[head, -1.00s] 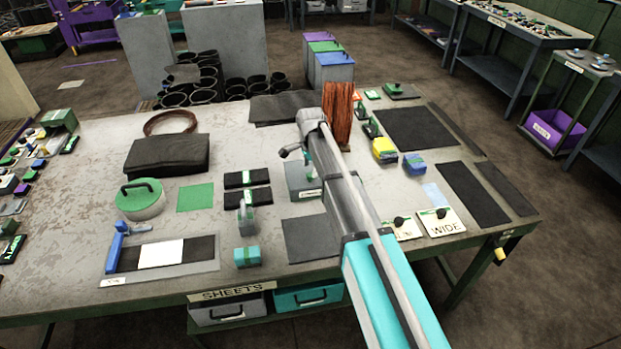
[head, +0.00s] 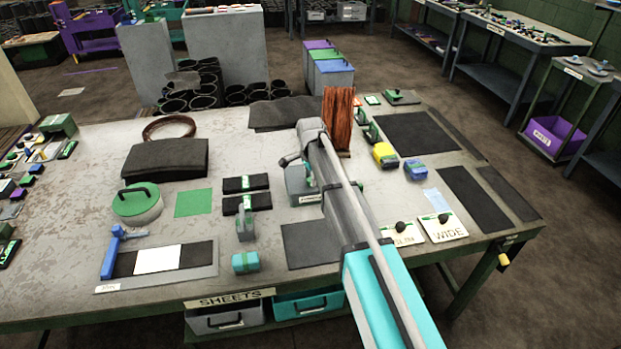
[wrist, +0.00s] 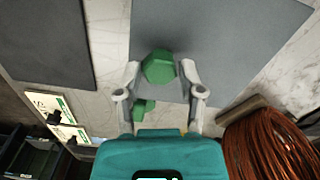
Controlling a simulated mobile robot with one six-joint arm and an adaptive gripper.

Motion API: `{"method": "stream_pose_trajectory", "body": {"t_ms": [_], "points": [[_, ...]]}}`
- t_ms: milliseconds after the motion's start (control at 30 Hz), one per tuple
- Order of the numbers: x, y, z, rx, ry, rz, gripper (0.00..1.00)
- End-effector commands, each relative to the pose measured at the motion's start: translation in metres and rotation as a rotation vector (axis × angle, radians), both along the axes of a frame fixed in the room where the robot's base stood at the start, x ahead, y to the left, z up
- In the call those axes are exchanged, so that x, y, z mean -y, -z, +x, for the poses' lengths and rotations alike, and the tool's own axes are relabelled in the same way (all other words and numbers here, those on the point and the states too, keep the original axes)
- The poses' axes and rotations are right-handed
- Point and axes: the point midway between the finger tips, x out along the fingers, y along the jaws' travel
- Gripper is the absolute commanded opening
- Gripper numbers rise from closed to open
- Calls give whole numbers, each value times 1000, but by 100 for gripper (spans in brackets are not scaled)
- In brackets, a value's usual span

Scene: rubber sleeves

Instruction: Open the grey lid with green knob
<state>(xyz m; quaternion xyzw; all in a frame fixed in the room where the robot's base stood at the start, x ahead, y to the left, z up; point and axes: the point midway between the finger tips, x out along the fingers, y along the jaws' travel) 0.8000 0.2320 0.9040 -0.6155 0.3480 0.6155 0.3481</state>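The grey lid (wrist: 225,40) fills the upper middle of the wrist view as a flat grey plate. Its green knob (wrist: 158,67) is a faceted block. My gripper (wrist: 160,68) is open, with one finger on each side of the knob and visible gaps between. I cannot tell its height over the knob. In the head view a grey box (head: 297,184) with a white label stands under my arm's end, partly hidden by it.
Another small green piece (wrist: 145,107) lies below the knob. A dark sheet (head: 312,243) lies in front of the box. Black strips (head: 246,183) lie to its left.

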Motion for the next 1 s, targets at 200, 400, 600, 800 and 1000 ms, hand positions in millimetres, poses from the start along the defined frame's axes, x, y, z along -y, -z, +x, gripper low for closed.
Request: {"method": "stream_pose_trajectory", "body": {"t_ms": [200,400,600,800,1000], "points": [[0,0,0,0,0,0,0],[0,0,0,0,0,0,0],[0,-4,1,0,0,0,0],[-2,-15,6,2,0,0,0],[-4,-31,15,4,0,0,0]]}}
